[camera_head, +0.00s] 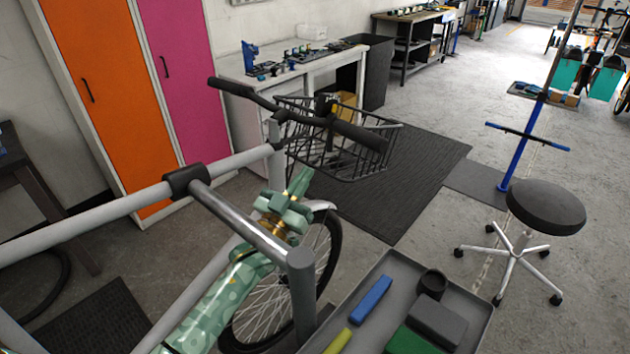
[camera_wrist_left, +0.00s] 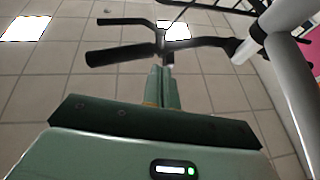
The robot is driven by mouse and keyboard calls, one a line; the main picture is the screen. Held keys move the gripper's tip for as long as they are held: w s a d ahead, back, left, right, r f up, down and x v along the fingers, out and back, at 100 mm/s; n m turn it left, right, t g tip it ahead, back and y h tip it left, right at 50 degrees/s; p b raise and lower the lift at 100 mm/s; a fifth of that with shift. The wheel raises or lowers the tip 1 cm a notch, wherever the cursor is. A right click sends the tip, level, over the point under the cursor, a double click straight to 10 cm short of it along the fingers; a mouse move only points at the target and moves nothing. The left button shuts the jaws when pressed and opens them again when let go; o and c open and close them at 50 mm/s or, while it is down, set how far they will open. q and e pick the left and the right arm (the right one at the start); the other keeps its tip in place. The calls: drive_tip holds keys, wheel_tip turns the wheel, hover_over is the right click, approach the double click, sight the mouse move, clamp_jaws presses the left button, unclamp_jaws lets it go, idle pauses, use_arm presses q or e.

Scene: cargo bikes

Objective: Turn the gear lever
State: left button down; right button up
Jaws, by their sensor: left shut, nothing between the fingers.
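A bike handlebar (camera_head: 270,105) with black grips stands above a wire basket (camera_head: 345,165). A small dark part (camera_head: 328,104) sits on the bar near the right-hand grip (camera_head: 358,134); I cannot tell for sure that it is the gear lever. My left gripper (camera_head: 301,178), green with jointed brass-coloured parts, is shut and empty, below and in front of the handlebar, apart from it. In the left wrist view the shut fingers (camera_wrist_left: 160,78) point toward the handlebar and its black grip (camera_wrist_left: 112,54). My right gripper is not in view.
A grey frame tube (camera_head: 240,222) crosses close to my left arm. A grey tray (camera_head: 478,310) with blue, green and dark items is at lower right. A black stool (camera_head: 545,207) and a blue stand (camera_head: 520,150) are at right. A white workbench (camera_head: 300,75) stands behind.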

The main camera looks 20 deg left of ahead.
sight(331, 137)
use_arm(q)
drive_tip(key=x, duration=0.7)
drive_tip(key=shift+w+d, duration=0.1)
drive_tip(key=shift+w, duration=0.05)
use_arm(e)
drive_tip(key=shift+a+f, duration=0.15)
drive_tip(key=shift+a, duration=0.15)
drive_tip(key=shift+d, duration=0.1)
